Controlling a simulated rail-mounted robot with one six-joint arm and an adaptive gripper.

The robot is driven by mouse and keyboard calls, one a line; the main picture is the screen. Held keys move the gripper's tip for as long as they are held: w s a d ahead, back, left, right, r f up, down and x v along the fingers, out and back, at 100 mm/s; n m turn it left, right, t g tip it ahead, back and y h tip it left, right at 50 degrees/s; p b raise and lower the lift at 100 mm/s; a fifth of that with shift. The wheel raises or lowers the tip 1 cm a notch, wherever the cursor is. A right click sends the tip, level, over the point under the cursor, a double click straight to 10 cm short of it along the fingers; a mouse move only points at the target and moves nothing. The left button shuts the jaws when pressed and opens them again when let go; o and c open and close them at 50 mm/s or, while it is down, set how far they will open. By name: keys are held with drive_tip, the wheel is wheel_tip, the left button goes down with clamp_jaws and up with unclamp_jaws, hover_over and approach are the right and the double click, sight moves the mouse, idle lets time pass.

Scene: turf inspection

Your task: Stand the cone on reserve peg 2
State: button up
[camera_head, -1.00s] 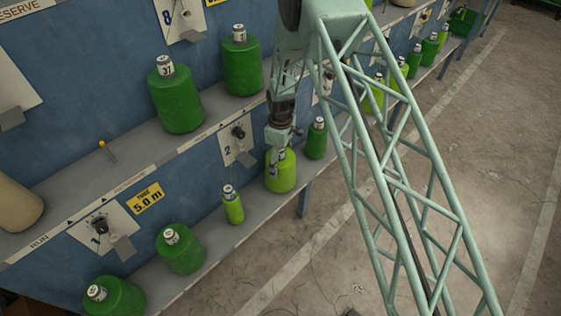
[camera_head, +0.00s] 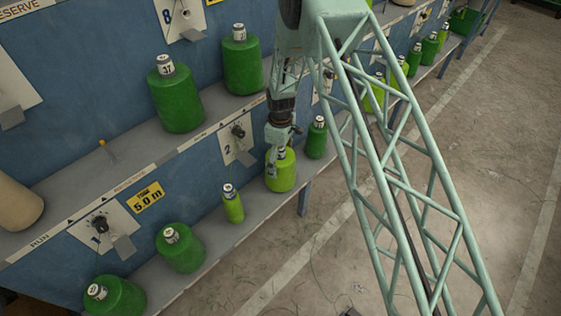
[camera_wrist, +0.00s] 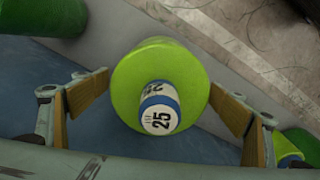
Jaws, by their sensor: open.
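A lime green cone (camera_head: 281,176) with a white-and-blue tube top stands upright on the lower shelf below my gripper (camera_head: 272,160). In the wrist view the cone (camera_wrist: 188,65) shows from above, with 25 on its tube. My gripper is open, with its tan finger pads on either side of the cone and visible gaps to it. In the head view the fingers partly cover the cone's top. A bare peg with an orange tip (camera_head: 103,144) stands on the upper shelf; its number is not readable to me.
A small lime cone (camera_head: 232,205) and a dark green cone (camera_head: 316,140) flank the cone below my gripper. A plate marked 2 (camera_head: 235,141) is on the blue panel.

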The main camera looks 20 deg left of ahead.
drive_tip(key=shift+r+p, duration=1.05)
drive_tip(key=shift+r, duration=4.9)
